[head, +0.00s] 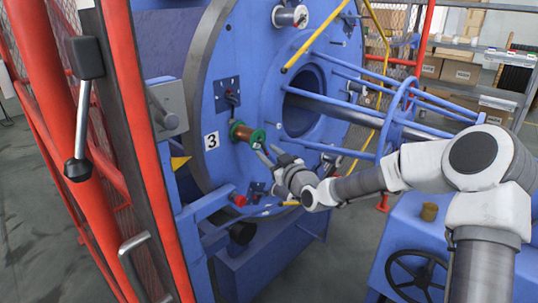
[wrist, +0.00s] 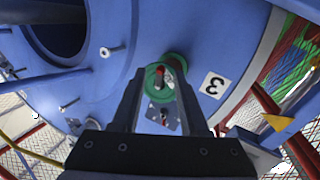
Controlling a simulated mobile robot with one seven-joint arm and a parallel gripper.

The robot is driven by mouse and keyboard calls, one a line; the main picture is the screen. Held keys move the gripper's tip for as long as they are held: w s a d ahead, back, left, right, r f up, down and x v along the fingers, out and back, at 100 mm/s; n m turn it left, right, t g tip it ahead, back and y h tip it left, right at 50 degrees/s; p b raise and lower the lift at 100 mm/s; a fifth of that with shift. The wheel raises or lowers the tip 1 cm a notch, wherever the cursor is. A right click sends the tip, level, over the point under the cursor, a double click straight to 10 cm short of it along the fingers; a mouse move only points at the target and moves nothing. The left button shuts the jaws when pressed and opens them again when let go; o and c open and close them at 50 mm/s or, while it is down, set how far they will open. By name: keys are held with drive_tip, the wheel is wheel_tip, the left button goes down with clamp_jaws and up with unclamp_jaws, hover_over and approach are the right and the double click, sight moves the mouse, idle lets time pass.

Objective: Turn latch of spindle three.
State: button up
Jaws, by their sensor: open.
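The number 3 plate (head: 211,141) is on the blue disc, and it also shows upside down in the wrist view (wrist: 213,85). Beside it, a spool (head: 246,135) with green flanges and a copper-coloured core sits on a spindle. In the wrist view the spool's green flange (wrist: 152,84) faces me, with a small red part (wrist: 160,71) at the spindle end. Whether this is the latch I cannot tell. My gripper (head: 268,152) is open just off the spool's outer end. In the wrist view its fingers (wrist: 160,76) appear on either side of the spindle end; contact is unclear.
A dark plate with a small lever (head: 228,94) is on the disc above the spool. Blue tubular bars (head: 400,100) extend right from the disc. A blue handwheel cabinet (head: 400,225) is at lower right.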

clamp_jaws()
drive_tip(key=t+b, duration=0.1)
drive_tip(key=b, duration=0.3)
drive_tip(key=f+m+t+y+b, duration=0.1)
drive_tip(key=b, duration=0.3)
drive_tip(key=shift+w+a+f, duration=0.15)
drive_tip(key=shift+w+a, duration=0.05)
drive_tip(key=shift+a, duration=0.05)
drive_tip(key=shift+r, duration=0.2)
